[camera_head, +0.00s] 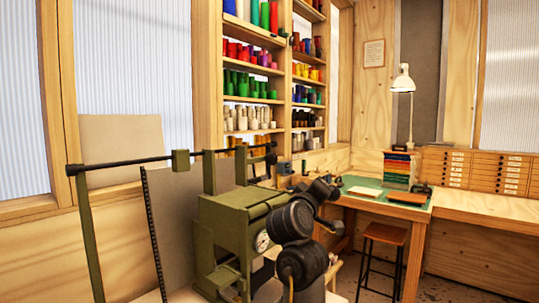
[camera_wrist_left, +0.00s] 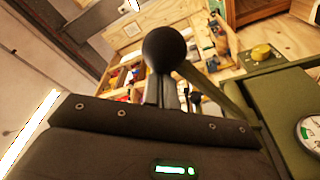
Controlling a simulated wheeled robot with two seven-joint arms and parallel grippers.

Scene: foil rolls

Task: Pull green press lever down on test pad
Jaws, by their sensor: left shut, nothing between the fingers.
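The green press (camera_head: 225,225) stands left of centre in the head view, with a round white gauge (camera_head: 262,242) on its front. Its green body and gauge (camera_wrist_left: 311,132) also show at the right of the left wrist view. There, a green lever arm (camera_wrist_left: 222,92) runs up to a round black knob (camera_wrist_left: 166,49). My left gripper (camera_wrist_left: 166,90) is shut and empty, its fingers pointing toward the knob. The knob covers the fingertips, so contact cannot be told. In the head view I cannot clearly pick out the lever or the gripper's fingers. My right gripper is out of view.
A green frame with a dark crossbar (camera_head: 130,161) stands left of the press. Shelves (camera_head: 255,100) hold coloured rolls.

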